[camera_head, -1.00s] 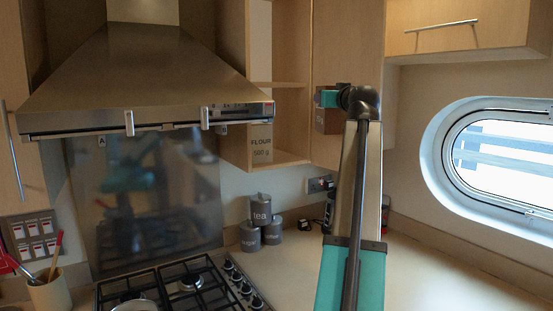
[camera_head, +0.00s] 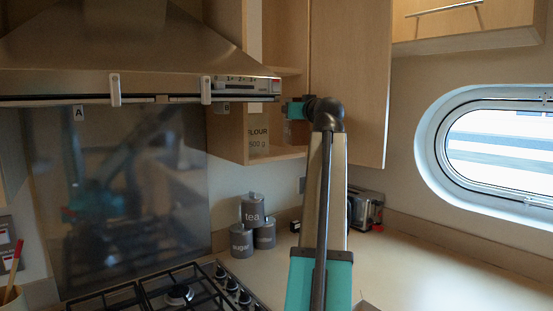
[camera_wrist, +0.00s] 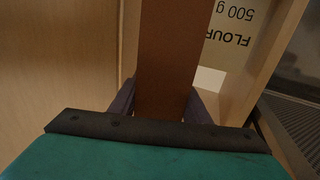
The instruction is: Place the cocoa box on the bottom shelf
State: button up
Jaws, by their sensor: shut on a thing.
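The brown cocoa box (camera_wrist: 168,60) is held between the two dark fingers of my gripper (camera_wrist: 163,98) in the wrist view. In the head view the box (camera_head: 297,134) shows partly, below my teal gripper body, in front of the cabinet opening. The open cabinet's bottom shelf (camera_head: 284,153) lies just below and left of the box. A flour box (camera_head: 258,137) stands on that shelf at the left; its label (camera_wrist: 232,25) shows in the wrist view. I cannot tell whether the cocoa box touches the shelf.
The open cabinet door (camera_head: 350,80) stands close on the right of my gripper. The cooker hood (camera_head: 130,55) is to the left. Tea and sugar canisters (camera_head: 251,210) and a toaster (camera_head: 366,209) stand on the counter below.

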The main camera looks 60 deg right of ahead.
dwell(0.4)
jog(key=f+p+x, duration=0.1)
jog(key=p+x, duration=0.3)
jog(key=x, duration=1)
jog(key=shift+w+d+f, duration=0.2)
jog(key=shift+d, duration=0.1)
jog(key=shift+w+d+f+p, duration=0.15)
jog(key=shift+f+p, duration=0.2)
jog(key=shift+f, duration=0.25)
jog(key=shift+w+d+f+p, duration=0.15)
jog(key=shift+f+p, duration=0.25)
jog(key=shift+f, duration=0.2)
jog(key=shift+w+d+f+p, duration=0.15)
jog(key=shift+f+p, duration=0.2)
jog(key=shift+f, duration=0.25)
jog(key=shift+f, duration=0.15)
jog(key=o, duration=1.4)
